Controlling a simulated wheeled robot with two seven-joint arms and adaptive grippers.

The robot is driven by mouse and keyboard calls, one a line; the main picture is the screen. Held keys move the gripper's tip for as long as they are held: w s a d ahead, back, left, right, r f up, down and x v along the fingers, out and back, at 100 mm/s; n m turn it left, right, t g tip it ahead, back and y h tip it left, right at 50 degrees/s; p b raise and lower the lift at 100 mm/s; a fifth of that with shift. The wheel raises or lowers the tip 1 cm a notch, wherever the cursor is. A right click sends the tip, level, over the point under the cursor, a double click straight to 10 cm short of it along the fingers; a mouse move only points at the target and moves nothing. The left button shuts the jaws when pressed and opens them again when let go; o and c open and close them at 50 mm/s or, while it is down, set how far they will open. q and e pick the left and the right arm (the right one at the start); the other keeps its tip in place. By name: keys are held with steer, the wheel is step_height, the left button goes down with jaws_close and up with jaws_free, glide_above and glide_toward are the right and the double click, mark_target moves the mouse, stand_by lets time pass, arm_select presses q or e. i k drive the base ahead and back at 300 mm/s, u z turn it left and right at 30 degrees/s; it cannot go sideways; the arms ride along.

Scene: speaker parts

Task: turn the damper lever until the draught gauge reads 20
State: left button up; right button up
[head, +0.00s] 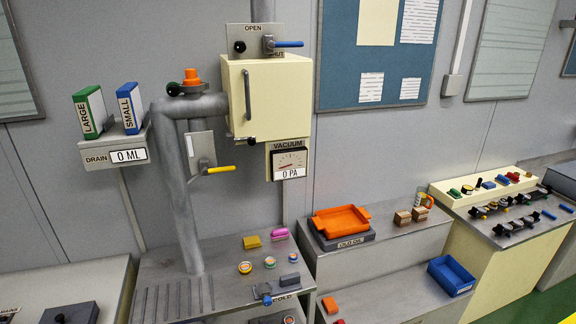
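A gauge (290,162) marked VACUUM hangs below the cream cabinet and its display reads 0 PA. No label in view reads damper or draught. A yellow-handled lever (221,169) sticks out to the right from a grey plate beside the grey pipe, roughly level. A blue-handled lever (288,44) sits on a plate above the cabinet, marked OPEN at the top and a partly covered word like SHUT; its handle points right. Neither of my grippers shows in the head view.
The cream cabinet (262,100) stands out from the wall. A green box (92,110) and a blue box (130,107) stand on the drain shelf reading 0 ML. An orange tray (341,221) and a blue bin (451,275) are on the benches. Air before the levers looks clear.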

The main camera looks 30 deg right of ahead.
mark_target(271, 44)
steer(key=z, duration=0.45)
steer(key=k, duration=0.6)
steer(key=z, duration=1.05)
steer(key=i, duration=0.8)
steer(key=u, duration=0.65)
steer(key=i, duration=0.75)
steer(key=u, duration=0.85)
